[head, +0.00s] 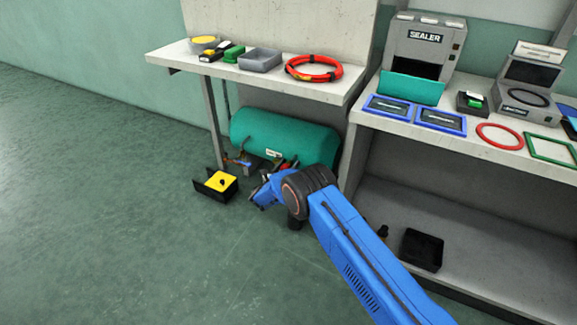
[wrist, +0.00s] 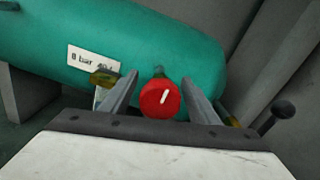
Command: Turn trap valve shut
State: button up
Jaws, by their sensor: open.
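A red round knob (wrist: 155,104) with a white mark sits at the underside of the green tank (wrist: 150,40) in the wrist view; it looks like the trap valve. The white mark runs nearly upright, leaning right at its top. My gripper (wrist: 160,84) is open, with one finger on each side of the knob. Small gaps seem to show between the fingers and the knob; contact is hard to tell. In the head view, my gripper (head: 262,194) is low beside the tank (head: 284,137), and the knob cannot be clearly made out there.
The tank lies under a shelf (head: 262,80) with a red hose ring (head: 314,68) on top. A yellow and black box (head: 216,184) stands on the floor left of my gripper. A black-tipped lever (wrist: 284,109) stands at right.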

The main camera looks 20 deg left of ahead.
jog(key=c, duration=1)
jog(key=shift+c, duration=0.2)
jog(key=m, duration=0.4)
jog(key=shift+m, duration=0.4)
jog(key=m, duration=0.4)
jog(key=shift+m, duration=0.3)
jog(key=m, duration=0.4)
jog(key=shift+s+d+f, duration=0.1)
jog(key=shift+m, duration=2.2)
